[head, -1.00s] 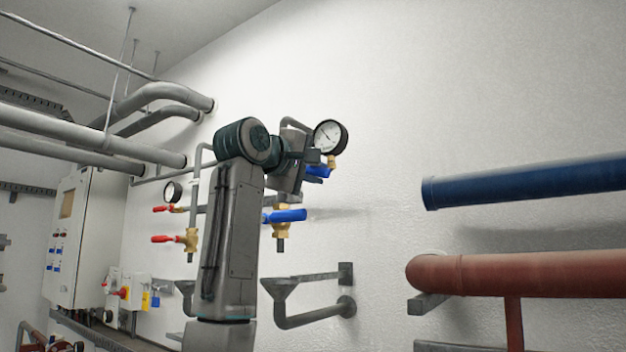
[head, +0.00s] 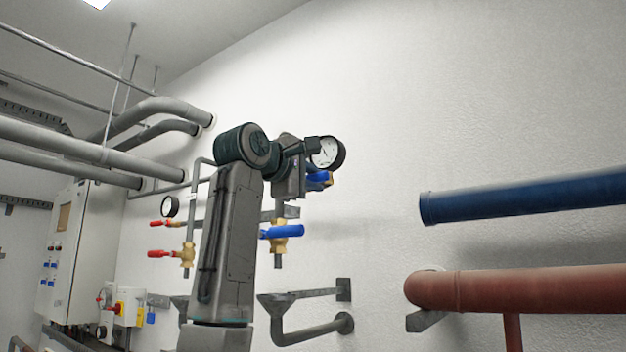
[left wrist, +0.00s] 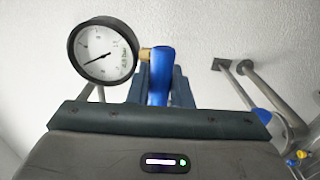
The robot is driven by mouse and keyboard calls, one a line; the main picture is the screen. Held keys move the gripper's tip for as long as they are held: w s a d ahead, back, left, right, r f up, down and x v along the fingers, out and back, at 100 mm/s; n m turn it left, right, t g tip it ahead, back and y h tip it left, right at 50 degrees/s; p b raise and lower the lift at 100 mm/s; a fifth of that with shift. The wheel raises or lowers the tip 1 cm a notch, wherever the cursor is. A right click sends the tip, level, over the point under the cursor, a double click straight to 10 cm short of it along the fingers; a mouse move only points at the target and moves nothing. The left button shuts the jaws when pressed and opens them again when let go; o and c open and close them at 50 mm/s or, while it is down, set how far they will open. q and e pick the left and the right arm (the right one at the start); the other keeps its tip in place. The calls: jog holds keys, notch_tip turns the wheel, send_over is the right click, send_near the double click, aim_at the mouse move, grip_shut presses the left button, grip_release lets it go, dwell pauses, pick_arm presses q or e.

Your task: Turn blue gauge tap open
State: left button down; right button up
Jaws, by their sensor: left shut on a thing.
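The blue gauge tap (head: 319,180) sits just below a round white pressure gauge (head: 328,152) on the wall pipework. My left gripper (head: 310,184) is at this tap, and my wrist covers part of the gauge's left side. In the left wrist view the blue tap handle (left wrist: 158,77) stands between the two dark fingers (left wrist: 160,88), which are shut on it. A brass stem shows at the handle's upper left, beside the gauge (left wrist: 103,53). The tap body is mostly hidden. My right gripper is not in view.
A second blue lever on a brass valve (head: 283,231) is just below my left wrist. Red-handled taps (head: 168,254) and another gauge (head: 170,206) are to the left. Large blue (head: 520,196) and red (head: 520,291) pipes are at the right. The wall between is clear.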

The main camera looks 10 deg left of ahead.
pick_arm(q)
jog(key=shift+r, duration=0.1)
jog(key=c, duration=1.3)
grip_release()
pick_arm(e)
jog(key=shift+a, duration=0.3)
pick_arm(q)
jog(key=b+v, duration=0.5)
jog(key=v, duration=0.5)
jog(key=shift+s+a, duration=0.2)
jog(key=shift+s, duration=0.15)
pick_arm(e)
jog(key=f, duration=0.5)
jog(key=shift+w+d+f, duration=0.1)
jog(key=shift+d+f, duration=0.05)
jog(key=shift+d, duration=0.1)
